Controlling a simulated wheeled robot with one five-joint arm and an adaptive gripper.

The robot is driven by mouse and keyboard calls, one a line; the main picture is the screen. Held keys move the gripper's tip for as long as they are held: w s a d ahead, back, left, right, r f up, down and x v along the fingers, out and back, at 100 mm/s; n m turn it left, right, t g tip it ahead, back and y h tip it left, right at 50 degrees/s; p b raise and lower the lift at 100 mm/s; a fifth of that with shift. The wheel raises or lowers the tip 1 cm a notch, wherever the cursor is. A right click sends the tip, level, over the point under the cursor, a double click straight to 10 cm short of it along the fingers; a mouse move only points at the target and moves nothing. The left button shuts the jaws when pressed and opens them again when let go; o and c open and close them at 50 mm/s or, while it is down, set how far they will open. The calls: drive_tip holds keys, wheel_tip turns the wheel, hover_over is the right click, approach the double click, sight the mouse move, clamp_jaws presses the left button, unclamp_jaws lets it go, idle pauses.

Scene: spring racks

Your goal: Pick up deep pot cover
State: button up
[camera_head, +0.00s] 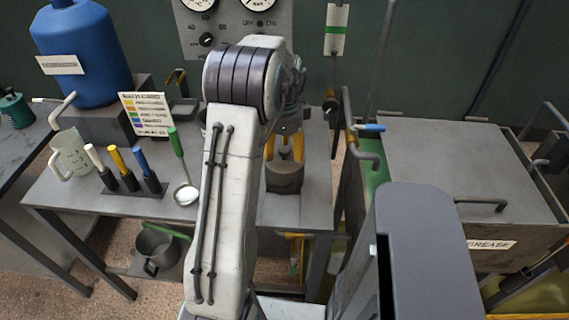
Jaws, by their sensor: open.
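A dark grey round metal vessel with a flat top (284,177) stands on the grey table, just right of my upper arm link. I take its top to be the deep pot cover, but cannot clearly tell cover from pot. My gripper (284,150), with yellow fingers, is open and points down directly above and around the top of it. My arm hides part of the gripper, and I cannot tell whether the fingers touch the cover.
Left on the table (85,195) are a ladle (186,193), a rack of colored-handled tools (130,182), a clear jug (70,153) and a blue drum (82,52). A pot (157,250) sits below. A lidded grey tank (450,165) stands right.

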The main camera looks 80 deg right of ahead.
clamp_jaws()
idle(0.4)
